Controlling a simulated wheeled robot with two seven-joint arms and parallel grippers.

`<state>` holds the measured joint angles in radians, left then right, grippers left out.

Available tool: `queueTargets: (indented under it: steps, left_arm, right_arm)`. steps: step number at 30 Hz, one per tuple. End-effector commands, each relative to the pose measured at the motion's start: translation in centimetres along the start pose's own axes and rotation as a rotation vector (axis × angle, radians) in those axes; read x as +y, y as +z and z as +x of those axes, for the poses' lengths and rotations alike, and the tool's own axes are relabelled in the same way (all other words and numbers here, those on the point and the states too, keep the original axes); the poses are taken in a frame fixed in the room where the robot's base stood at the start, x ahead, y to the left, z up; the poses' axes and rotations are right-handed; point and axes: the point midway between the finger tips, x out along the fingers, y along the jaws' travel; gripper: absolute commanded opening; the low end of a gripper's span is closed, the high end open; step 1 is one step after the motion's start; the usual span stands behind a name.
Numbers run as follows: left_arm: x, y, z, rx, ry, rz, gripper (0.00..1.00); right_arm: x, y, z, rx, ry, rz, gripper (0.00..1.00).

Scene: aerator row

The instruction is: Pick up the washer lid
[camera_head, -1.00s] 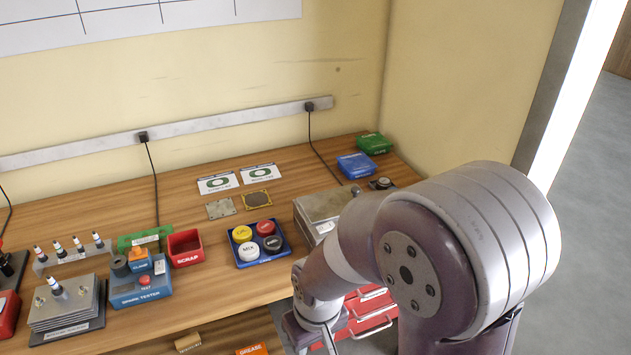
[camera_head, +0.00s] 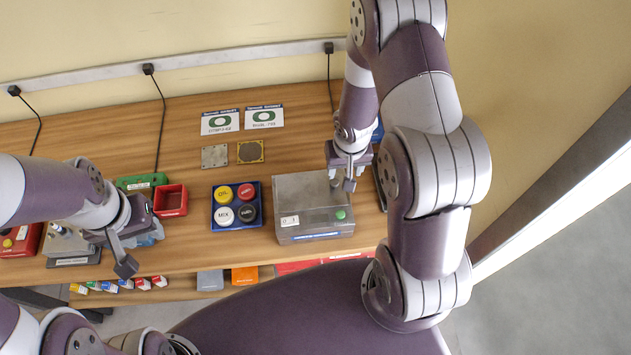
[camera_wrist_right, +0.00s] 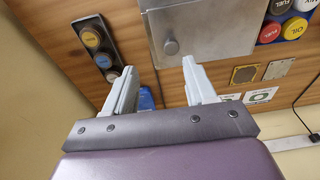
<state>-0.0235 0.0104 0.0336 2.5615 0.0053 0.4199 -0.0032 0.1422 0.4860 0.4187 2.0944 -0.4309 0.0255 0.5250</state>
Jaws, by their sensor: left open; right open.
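The washer is a grey metal box (camera_head: 315,234) with a green button at the right end of the bench. Its flat grey lid (camera_head: 300,188) is down on top, and in the right wrist view the lid (camera_wrist_right: 215,30) has a round knob (camera_wrist_right: 170,47). My right gripper (camera_head: 341,180) is open and empty above the lid's right part, near the knob. In the right wrist view the gripper (camera_wrist_right: 160,82) has its fingers spread, with the knob ahead between their lines. My left gripper (camera_head: 128,245) is open and empty over the bench's left front.
A blue tray (camera_head: 213,222) of coloured caps stands left of the washer, with a red bin (camera_head: 171,200) further left. Two cards (camera_head: 220,122) and two small plates (camera_head: 215,156) lie behind. A dark holder with round caps (camera_wrist_right: 98,45) stands beside the washer.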

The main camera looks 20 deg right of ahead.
Motion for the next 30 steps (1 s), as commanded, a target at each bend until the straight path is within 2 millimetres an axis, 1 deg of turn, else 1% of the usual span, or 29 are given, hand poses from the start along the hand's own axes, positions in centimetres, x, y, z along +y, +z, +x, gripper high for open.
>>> queueTargets:
  steps: [1,6,12,15,21,22,23,24,27,30]
  left_arm:
    - [0.0,0.1,1.3,0.001,0.000,0.000,0.43]
    - [0.0,0.1,1.9,0.002,0.000,-0.001,0.43]
    - [0.0,0.2,2.9,0.002,0.000,0.000,0.43]
    - [0.0,0.3,3.0,0.002,0.000,0.000,0.43]
    - [0.0,0.3,2.9,0.002,0.000,0.000,0.43]
    - [0.0,0.3,2.9,0.002,0.000,0.000,0.43]
    - [0.0,0.3,2.9,0.002,0.000,0.000,0.43]
    - [0.0,0.3,2.9,0.002,0.000,0.000,0.43]
    - [0.0,0.3,2.9,0.002,0.000,0.000,0.43]
    - [0.0,0.3,2.9,0.002,0.000,0.000,0.43]
  right_arm:
    - [0.0,0.0,1.7,0.001,0.000,-0.001,0.56]
    - [-0.1,0.0,3.4,0.001,0.000,-0.001,0.56]
    - [-0.2,-0.2,7.0,0.000,0.000,-0.001,0.56]
    - [-0.2,-0.3,7.9,0.001,0.000,-0.001,0.56]
    - [-0.2,-0.3,7.9,0.001,0.000,-0.001,0.56]
    - [-0.2,-0.3,7.9,0.001,0.000,-0.001,0.52]
    - [-0.2,-0.3,7.9,0.001,0.000,-0.001,0.43]
    - [-0.2,-0.3,7.9,0.001,0.000,-0.001,0.30]
    - [-0.2,-0.3,7.9,0.001,0.000,-0.001,0.00]
    - [-0.2,-0.3,7.9,0.001,0.000,-0.001,0.00]
